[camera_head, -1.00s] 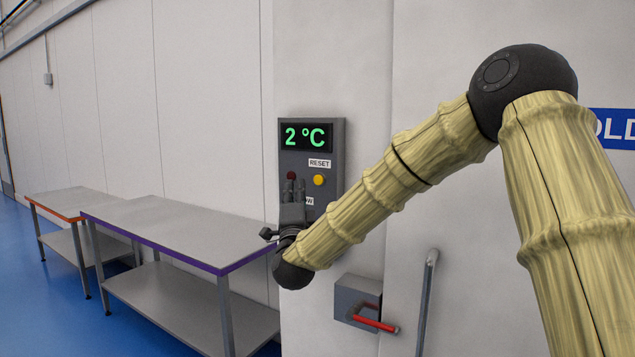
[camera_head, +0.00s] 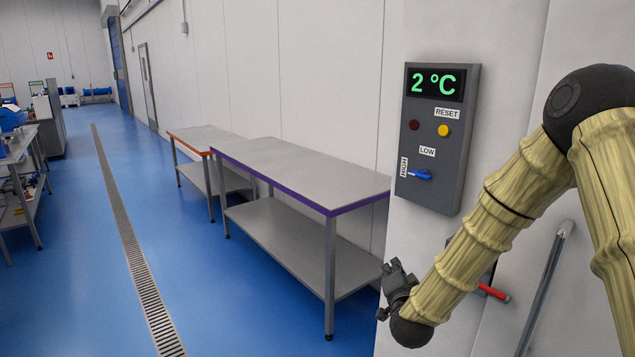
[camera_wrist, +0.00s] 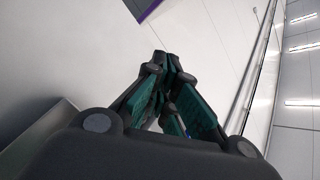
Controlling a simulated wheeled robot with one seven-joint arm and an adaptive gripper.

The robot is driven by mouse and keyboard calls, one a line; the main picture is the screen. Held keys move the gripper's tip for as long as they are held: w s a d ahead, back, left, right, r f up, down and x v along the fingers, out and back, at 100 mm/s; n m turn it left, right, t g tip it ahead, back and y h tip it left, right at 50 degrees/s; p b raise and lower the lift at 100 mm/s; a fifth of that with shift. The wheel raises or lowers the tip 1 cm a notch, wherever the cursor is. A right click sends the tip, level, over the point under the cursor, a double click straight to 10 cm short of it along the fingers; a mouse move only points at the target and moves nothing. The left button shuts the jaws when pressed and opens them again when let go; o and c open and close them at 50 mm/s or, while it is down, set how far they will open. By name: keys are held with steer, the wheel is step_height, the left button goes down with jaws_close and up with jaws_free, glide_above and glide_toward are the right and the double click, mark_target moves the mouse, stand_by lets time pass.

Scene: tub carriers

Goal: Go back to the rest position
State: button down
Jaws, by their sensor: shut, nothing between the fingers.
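My gripper (camera_head: 393,268) is at the lower right of the head view, beside the right end of the purple-edged table and below the control panel. It is apart from the panel. In the wrist view my gripper (camera_wrist: 172,62) has its fingertips together with nothing between them. The grey control panel (camera_head: 437,138) on the wall reads 2 °C. It has a dark red lamp, a yellow RESET button and a blue switch (camera_head: 420,175) beside the LOW and HIGH labels.
A purple-edged table (camera_head: 300,172) and an orange-edged table (camera_head: 200,138) stand along the wall. A red handle (camera_head: 493,292) and an upright grey bar (camera_head: 545,290) are partly behind or near my arm. The blue floor (camera_head: 215,300) with a drain grate (camera_head: 135,250) is open at left.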

steer(key=s+f+n+g+y, duration=0.1)
steer(key=s+f+n+g, duration=0.25)
steer(key=s+f, duration=0.85)
steer(key=s+f+n+g, duration=0.2)
steer(key=s+f+g, duration=0.3)
steer(key=s+f, duration=0.75)
steer(key=s+d+f+n+g, duration=0.1)
steer(key=s+f+g, duration=0.3)
steer(key=s, duration=1)
steer(key=s+d+f+n+g, duration=0.1)
steer(key=s+f+n+g, duration=0.3)
steer(key=s+f, duration=0.6)
steer(key=s, duration=0.4)
steer(key=shift+d+f, duration=0.35)
steer(key=shift+w+g, duration=0.1)
steer(key=shift+g, duration=0.15)
